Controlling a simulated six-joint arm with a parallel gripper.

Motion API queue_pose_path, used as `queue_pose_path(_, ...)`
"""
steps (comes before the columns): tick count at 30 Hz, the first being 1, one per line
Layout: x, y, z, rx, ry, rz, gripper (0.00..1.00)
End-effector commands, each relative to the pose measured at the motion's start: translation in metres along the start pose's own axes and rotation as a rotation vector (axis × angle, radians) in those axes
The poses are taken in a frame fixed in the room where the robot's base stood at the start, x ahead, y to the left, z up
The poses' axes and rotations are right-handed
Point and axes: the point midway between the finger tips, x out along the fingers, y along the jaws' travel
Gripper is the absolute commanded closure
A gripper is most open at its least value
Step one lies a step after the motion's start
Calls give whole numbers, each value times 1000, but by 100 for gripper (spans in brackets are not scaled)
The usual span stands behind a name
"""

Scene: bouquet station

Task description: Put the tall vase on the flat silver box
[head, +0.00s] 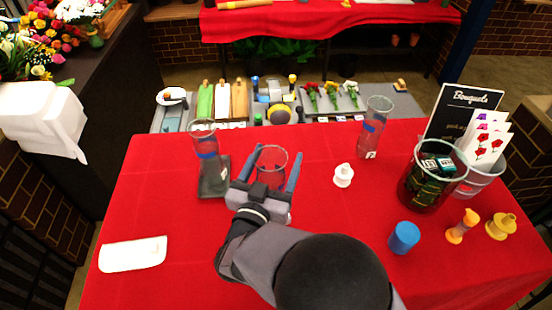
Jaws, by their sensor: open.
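A clear glass vase with a blue band (205,145) is upright at the left of the red table. Its lower part overlaps a flat dark grey box (215,187), and it appears to stand on it. My gripper (268,168) is open, pointing away from me, just right of that box. A second clear glass (271,153) shows between its fingers; its lower part is hidden by the gripper, and I cannot tell whether they touch. A third banded glass vase (375,128) stands at the far right edge.
A small white object (343,175) stands right of my gripper. A dark glass container (430,185), a blue cylinder (404,237), an orange spool (462,226) and a yellow spool (500,226) are at the right. A white card (133,254) lies front left.

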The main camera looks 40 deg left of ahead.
Motion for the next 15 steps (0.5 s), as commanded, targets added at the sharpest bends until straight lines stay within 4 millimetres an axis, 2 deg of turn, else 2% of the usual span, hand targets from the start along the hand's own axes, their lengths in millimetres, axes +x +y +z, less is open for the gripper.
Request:
queue_pose_path(3,-2,0,-3,0,0,-1,32)
queue_pose_path(7,-16,-1,0,2,0,-4,32)
queue_pose_path(15,-64,-2,0,1,1,-6,32)
